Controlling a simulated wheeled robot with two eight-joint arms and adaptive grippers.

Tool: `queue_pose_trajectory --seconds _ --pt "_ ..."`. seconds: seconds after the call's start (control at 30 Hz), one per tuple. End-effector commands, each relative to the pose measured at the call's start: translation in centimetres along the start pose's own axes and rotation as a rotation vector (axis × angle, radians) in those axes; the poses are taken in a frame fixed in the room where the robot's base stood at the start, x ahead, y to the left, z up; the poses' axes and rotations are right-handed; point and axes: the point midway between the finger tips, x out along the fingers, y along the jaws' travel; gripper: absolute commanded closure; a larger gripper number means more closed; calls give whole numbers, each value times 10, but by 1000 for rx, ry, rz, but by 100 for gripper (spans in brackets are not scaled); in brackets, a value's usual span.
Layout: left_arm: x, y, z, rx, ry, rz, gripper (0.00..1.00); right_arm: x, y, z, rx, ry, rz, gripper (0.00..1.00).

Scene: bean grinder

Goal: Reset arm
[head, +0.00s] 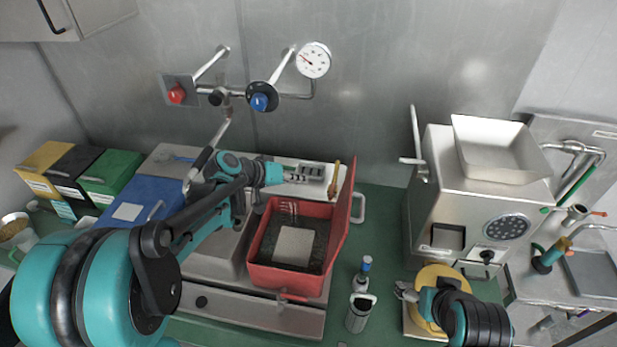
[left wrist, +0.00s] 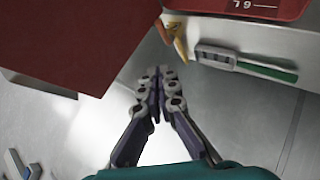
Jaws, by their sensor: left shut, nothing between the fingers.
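My left gripper (head: 305,173) reaches across the back of the counter, behind an open red box (head: 258,275) with dark contents and a pale block inside. In the left wrist view its fingers (left wrist: 160,80) are closed together with nothing between them, above a bare metal surface. My right gripper (head: 404,291) is low at the right, beside a round yellow object (head: 430,290) in front of the grinder (head: 470,200). Its fingers are too small to tell whether they are open or shut.
The raised red lid (head: 342,215) stands right of my left gripper. Yellow, black, green and blue bins (head: 110,170) stand at the left. A bottle (head: 364,272) and a metal cup (head: 360,315) stand between box and grinder. A green-handled tool (left wrist: 245,63) lies near the left fingers.

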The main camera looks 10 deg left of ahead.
Motion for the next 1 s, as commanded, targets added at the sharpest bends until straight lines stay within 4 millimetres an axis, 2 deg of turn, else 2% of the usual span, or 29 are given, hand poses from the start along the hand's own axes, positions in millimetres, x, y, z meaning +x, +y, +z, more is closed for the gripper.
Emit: queue_pose_trajectory --seconds 0.1,0.27,0.37,0.47,0.67,0.8,0.9,1.0 --pt "-9 2 1 0 -1 1 100 -2 0 -1 0 0 0 18" --pt "-11 2 3 1 -2 -1 100 -1 0 -1 0 0 0 18" --pt "-14 6 14 4 -15 -25 100 3 0 2 0 0 0 18" --pt "-22 11 41 16 -42 -84 100 12 0 8 0 0 0 18" --pt "-52 12 121 62 -99 -268 100 34 0 24 0 0 0 18" --pt "-75 2 177 107 -112 -396 100 48 0 34 0 0 0 18" --pt "-88 -10 210 140 -110 -475 100 56 0 40 0 0 0 18" --pt "-97 -20 234 169 -101 -535 100 62 0 44 0 0 0 18"
